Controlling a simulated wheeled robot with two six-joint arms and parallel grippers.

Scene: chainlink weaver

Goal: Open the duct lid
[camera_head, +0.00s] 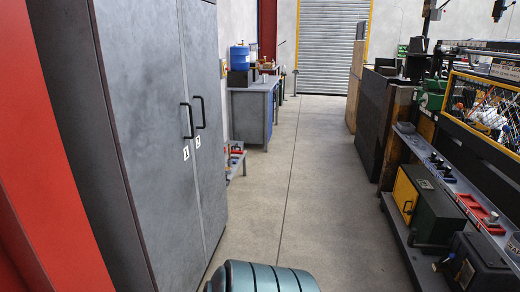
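No duct lid can be made out in the head view. Neither my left gripper nor my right gripper is in view, so what they hold cannot be seen. A ribbed dark teal rounded object (262,278) shows at the bottom edge; I cannot tell what it is.
A tall grey cabinet (150,130) with two black handles stands on the left beside a red panel (40,150). A bench (253,108) stands beyond it. Machinery and a low shelf with a yellow-fronted green box (425,205) line the right. The concrete aisle (300,190) between is clear to a roller shutter (332,45).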

